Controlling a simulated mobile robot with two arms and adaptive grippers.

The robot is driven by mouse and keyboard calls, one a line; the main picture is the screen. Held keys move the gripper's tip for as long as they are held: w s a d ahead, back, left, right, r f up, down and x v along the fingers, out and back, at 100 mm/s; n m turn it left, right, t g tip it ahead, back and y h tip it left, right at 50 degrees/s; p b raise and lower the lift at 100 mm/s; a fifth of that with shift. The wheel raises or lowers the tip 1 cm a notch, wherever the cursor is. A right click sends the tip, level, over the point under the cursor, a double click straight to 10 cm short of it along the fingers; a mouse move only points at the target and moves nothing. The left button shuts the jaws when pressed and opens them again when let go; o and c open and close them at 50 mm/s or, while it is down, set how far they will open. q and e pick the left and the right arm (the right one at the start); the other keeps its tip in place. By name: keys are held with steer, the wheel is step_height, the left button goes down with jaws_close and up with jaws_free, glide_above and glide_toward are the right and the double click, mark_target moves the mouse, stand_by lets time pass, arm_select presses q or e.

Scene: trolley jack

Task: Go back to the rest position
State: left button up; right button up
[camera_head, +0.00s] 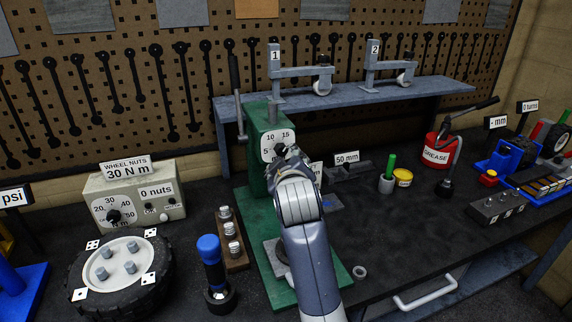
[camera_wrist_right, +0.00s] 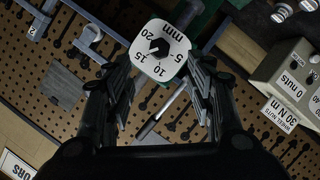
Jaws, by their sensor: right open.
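My right gripper (camera_head: 290,160) is raised in front of the green press (camera_head: 262,210), just before its white dial (camera_head: 272,148). In the right wrist view its two fingers (camera_wrist_right: 161,78) are spread apart with nothing held between them. The dial (camera_wrist_right: 174,62), marked in mm with a black knob at its centre, shows beyond the fingertips; I cannot tell whether they touch it. My right forearm hides part of the press base. My left gripper is in neither view.
A wheel (camera_head: 120,272), a wheel-nuts torque box (camera_head: 135,198) and a blue-handled tool (camera_head: 211,262) stand left of the press. A red grease pot (camera_head: 436,150) and a yellow pot (camera_head: 403,177) stand right. A blue-grey shelf (camera_head: 345,92) with clamps runs behind. The dark bench front-right is mostly clear.

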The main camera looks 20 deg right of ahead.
steer(key=s+d+f+m+g+y, duration=0.25)
steer(key=s+f+g, duration=0.45)
steer(key=s+f, duration=1.8)
steer(key=s+a+f+m+g, duration=0.15)
steer(key=s+f+g, duration=0.35)
steer(key=s, duration=1)
step_height(320, 180, down, 32)
steer(key=s+b, duration=0.2)
steer(key=b, duration=0.3)
steer(key=s+d+f+g+b, duration=0.1)
steer(key=s+d+f+b, duration=0.1)
steer(key=s+f, duration=1.4)
step_height(320, 180, down, 3)
steer(key=shift+s+d+n+y+b, duration=0.25)
steer(key=shift+d+n+y+b, duration=0.1)
steer(key=shift+b, duration=0.2)
